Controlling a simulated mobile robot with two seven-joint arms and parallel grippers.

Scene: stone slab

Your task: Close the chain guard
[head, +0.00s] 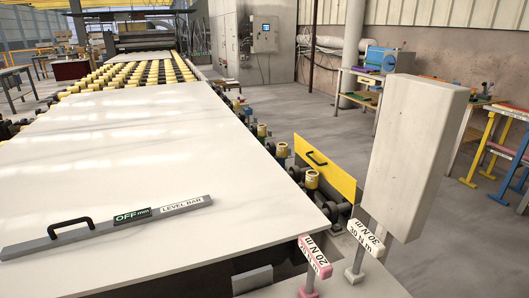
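The chain guard looks to be the yellow panel (335,176) with a black handle (317,158), beside the right edge of the white slab. It stands up at a tilt, and dark rollers or chain parts (300,173) show uncovered between it and the slab. Its lower right end is partly hidden near the pale box's post. Neither of my grippers is in view.
The white slab (130,140) carries a grey level bar (105,229) with a black handle. A pale upright box (415,150) stands at the right. Tools marked 20 N m (315,257) and 30 N m (366,238) stand in front. Floor beyond the guard is clear.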

